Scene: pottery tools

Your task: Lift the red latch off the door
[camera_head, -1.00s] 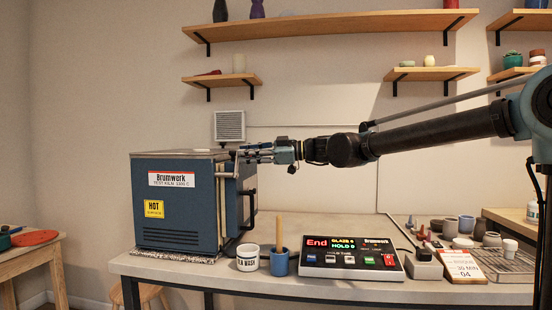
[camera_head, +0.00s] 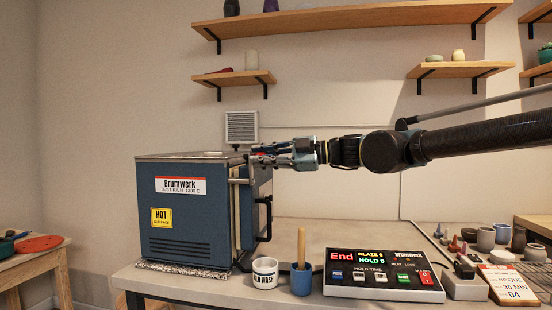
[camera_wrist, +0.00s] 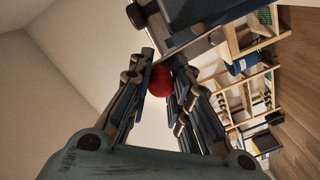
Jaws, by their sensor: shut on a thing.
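The blue kiln (camera_head: 190,205) stands on the bench at the left. Its door (camera_head: 257,205) is on the right side, with a black handle (camera_head: 266,218). My gripper (camera_head: 256,156) is level with the top of the door, coming in from the right. In the wrist view, my gripper's fingers (camera_wrist: 163,85) are shut on the rounded red latch (camera_wrist: 160,80). The fingers hide most of the latch in the head view. I cannot tell whether it still touches the door.
A white cup (camera_head: 265,273), a blue cup (camera_head: 301,280) with a wooden stick, and a control box (camera_head: 383,275) stand on the bench (camera_head: 340,232) below my arm. Shelves (camera_head: 350,20) hang on the wall above. The air around my arm is clear.

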